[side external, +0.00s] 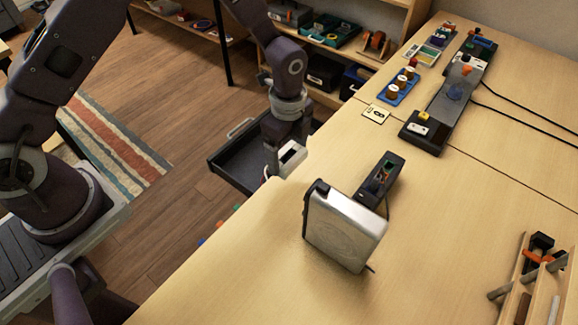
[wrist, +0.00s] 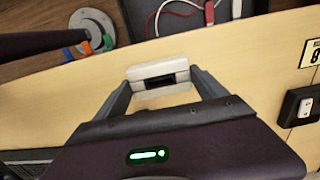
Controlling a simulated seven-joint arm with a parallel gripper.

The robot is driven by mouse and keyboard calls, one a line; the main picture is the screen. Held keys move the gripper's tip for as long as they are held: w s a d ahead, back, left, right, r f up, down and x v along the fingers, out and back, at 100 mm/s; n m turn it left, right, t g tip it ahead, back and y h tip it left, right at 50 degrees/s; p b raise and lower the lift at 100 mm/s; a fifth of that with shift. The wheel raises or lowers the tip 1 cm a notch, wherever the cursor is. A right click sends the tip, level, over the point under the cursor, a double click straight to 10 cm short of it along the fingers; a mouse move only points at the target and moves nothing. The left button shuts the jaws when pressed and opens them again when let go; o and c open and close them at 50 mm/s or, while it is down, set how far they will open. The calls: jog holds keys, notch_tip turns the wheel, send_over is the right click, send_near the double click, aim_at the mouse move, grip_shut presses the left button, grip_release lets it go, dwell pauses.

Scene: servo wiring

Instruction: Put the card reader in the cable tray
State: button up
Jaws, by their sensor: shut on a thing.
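The card reader looks like a small white block with a dark slot, held in my gripper (wrist: 161,82). It shows between the fingers in the wrist view (wrist: 150,72) and below the wrist in the side external view (side external: 291,157). My gripper is shut on it, at the table's left edge. The cable tray seems to be the dark open tray (side external: 222,167) jutting out from the table's edge, just left of my gripper. In the wrist view the tray (wrist: 235,10) is at the top, beyond the reader, with red and white cables in it.
A silver and black box (side external: 345,230) stands on the table near my gripper, with a small dark device (side external: 379,180) behind it. A blue holder with brown knobs (side external: 398,87) and a dark wired fixture (side external: 440,110) are farther back. A wooden rack (side external: 545,285) is at right.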

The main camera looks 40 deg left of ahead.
send_over(255, 161)
notch_tip(255, 161, down, 6)
notch_tip(255, 161, down, 10)
jog(key=shift+w+a+f, duration=0.1)
jog(key=shift+f, duration=0.1)
jog(key=o, duration=1.5)
jog(key=shift+f, duration=0.1)
jog(key=shift+c, duration=0.2)
